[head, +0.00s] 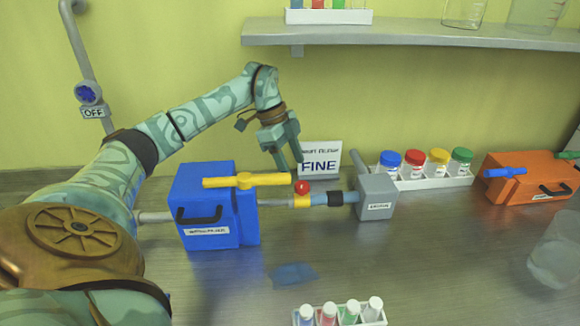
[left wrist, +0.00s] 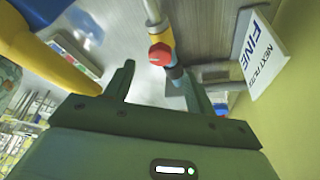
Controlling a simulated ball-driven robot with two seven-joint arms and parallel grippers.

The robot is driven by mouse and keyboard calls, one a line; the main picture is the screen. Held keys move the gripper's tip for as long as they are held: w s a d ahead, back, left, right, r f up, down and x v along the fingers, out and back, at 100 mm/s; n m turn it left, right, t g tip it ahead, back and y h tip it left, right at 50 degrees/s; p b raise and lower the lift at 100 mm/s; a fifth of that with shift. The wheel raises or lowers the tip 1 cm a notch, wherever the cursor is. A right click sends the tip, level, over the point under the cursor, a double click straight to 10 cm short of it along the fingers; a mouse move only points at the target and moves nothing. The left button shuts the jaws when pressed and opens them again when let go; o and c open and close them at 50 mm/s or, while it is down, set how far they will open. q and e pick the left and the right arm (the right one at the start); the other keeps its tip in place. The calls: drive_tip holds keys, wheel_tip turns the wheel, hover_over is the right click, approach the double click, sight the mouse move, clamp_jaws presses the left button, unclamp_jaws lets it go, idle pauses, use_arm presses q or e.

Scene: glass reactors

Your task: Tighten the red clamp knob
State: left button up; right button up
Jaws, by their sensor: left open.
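The red clamp knob (head: 302,187) sits on a yellow collar (head: 301,200) on the pipe between the blue box (head: 208,205) and the grey box (head: 377,196). The knob also shows in the left wrist view (left wrist: 160,54), just beyond the fingertips. My left gripper (head: 290,165) is open and empty, pointing down above and slightly left of the knob, apart from it. Its two fingers show in the left wrist view (left wrist: 158,85), with the knob seen between and past them. My right gripper is in neither view.
A yellow lever (head: 245,181) lies across the top of the blue box, close left of the knob. A "FINE" sign (head: 319,160) stands behind the pipe. A white rack (head: 430,182) of capped jars is at the back right. A vial rack (head: 340,318) stands at the front.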

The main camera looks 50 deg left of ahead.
sight(302, 184)
use_arm(q)
drive_tip(key=x, duration=0.5)
drive_tip(key=shift+f+b, duration=0.2)
drive_tip(key=shift+b, duration=0.2)
drive_tip(key=shift+d, duration=0.1)
drive_tip(key=shift+c, duration=0.8)
drive_tip(key=c, duration=0.8)
drive_tip(key=shift+r, duration=0.1)
